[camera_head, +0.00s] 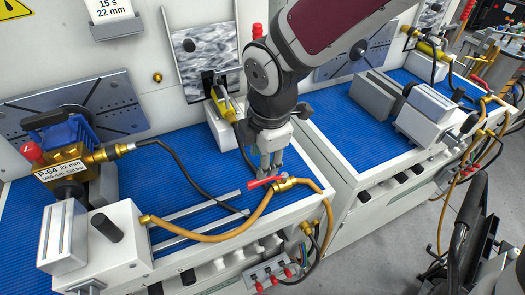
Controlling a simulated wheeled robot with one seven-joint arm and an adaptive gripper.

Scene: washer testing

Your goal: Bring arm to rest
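My gripper (268,169) hangs at the end of my arm in the centre of the view, pointing down. Its fingertips are just above or at a red valve handle (266,181) on a brass valve (284,184). I cannot tell whether they touch it. The fingers look close together, but the gap between them is too small to judge. A tan hose (213,237) runs from the valve to the grey clamp block at the left.
A brass pump (72,170) labelled P-64 stands on the blue mat (176,160) at the left. A black hose (178,166) crosses the mat. A second bench with a grey vise (428,113) stands at the right. A panel (205,52) rises behind my arm.

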